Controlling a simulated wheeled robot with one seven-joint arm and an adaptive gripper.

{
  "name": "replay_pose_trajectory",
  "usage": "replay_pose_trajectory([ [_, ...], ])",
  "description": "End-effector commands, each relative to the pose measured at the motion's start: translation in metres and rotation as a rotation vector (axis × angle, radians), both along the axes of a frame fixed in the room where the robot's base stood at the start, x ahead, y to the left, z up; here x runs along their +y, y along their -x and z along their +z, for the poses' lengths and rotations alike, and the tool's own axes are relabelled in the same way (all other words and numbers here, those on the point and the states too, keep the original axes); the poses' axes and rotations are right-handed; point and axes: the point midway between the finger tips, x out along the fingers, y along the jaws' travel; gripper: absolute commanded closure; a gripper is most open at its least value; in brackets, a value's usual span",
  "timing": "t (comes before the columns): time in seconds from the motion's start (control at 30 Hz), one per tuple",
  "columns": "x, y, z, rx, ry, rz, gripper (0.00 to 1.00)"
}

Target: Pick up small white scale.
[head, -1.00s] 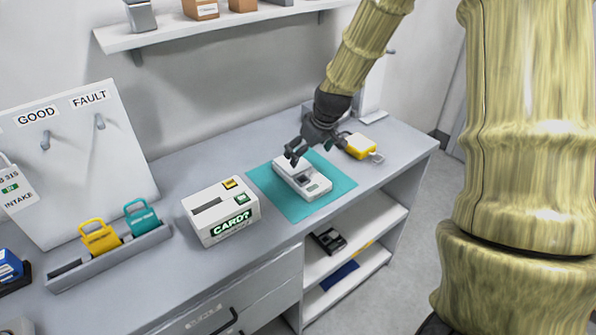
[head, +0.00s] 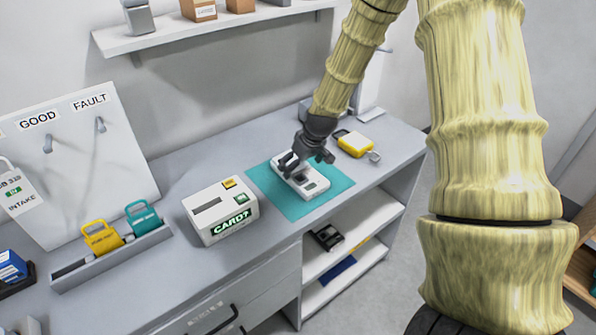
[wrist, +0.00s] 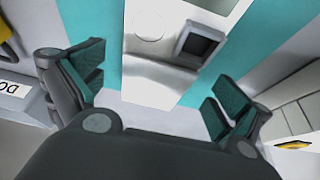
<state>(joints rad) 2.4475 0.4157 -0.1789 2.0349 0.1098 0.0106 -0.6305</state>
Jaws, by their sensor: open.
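The small white scale (head: 313,185) lies on a teal mat (head: 262,180) on the grey bench. In the wrist view the scale (wrist: 152,85) shows as a white body with a round pale plate and a dark square display, with the teal mat (wrist: 95,50) on both sides. My gripper (head: 303,170) is over the scale in the head view and hides part of it. In the wrist view my gripper (wrist: 150,90) is open, its two green-padded fingers apart on either side of the scale's body. I cannot tell whether the fingers touch it.
A white card box (head: 218,212) stands left of the mat. A yellow padlock-like item (head: 355,144) lies right of my gripper, close to it. A tray (head: 110,258) with yellow and teal tags is at left. The shelf below holds a dark item (head: 328,238).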

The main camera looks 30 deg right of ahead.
Motion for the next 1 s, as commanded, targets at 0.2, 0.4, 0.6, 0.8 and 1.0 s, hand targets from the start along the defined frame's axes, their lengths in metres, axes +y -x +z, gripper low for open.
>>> replay_pose_trajectory([
  [0.2, 0.0, -0.007, -0.017, 0.001, 0.0, 0.001, 0.0],
  [0.4, 0.0, -0.01, -0.025, 0.0, -0.001, 0.0, 0.0],
  [0.6, 0.0, -0.01, -0.026, 0.0, 0.0, 0.001, 0.0],
  [0.8, 0.0, -0.01, -0.026, 0.0, -0.001, 0.001, 0.26],
  [1.0, 0.0, -0.01, -0.025, -0.001, 0.0, 0.001, 0.52],
])
